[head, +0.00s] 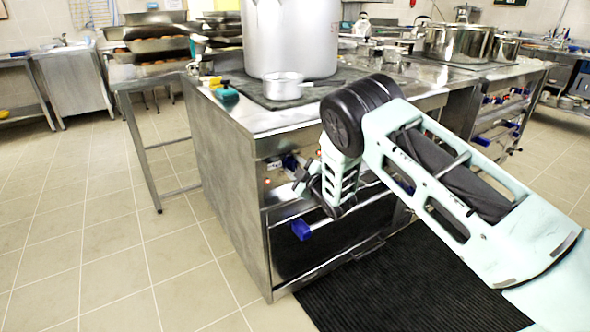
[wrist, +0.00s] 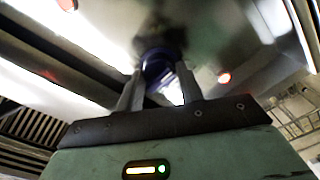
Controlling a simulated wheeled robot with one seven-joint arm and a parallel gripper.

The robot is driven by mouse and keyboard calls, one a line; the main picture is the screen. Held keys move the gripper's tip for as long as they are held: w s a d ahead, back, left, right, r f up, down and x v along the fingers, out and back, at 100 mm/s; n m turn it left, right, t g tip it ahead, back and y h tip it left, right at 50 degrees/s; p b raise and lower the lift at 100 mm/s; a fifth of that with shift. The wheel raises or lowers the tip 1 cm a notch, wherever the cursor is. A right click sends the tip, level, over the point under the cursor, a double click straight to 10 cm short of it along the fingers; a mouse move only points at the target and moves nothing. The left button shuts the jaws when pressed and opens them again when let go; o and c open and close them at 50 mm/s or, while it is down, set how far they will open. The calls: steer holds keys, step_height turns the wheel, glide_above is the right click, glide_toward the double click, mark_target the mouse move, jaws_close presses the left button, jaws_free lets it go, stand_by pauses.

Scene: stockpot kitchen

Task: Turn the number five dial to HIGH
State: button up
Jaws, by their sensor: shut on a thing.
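My gripper (head: 300,180) is at the front control panel of the near stove, at its left end in the head view. In the wrist view the two fingers of my gripper (wrist: 158,80) are closed around a dark blue dial (wrist: 155,60), one finger on each side. The dial's number and its markings are not readable. My wrist hides much of the panel there.
A large stockpot (head: 292,40) and a small saucepan (head: 283,86) stand on the stove top. Red lights (wrist: 224,77) show beside the dial. A black mat (head: 400,285) covers the floor in front.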

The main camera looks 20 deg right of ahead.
steer(key=m+b, duration=0.1)
steer(key=m, duration=0.2)
steer(key=shift+d+f+m, duration=0.1)
steer(key=shift+m, duration=0.3)
steer(key=shift+m+b, duration=0.3)
steer(key=shift+m, duration=1.5)
steer(key=o, duration=1)
steer(key=v, duration=1.7)
steer(key=shift+s+p, duration=0.25)
steer(key=shift+p, duration=0.15)
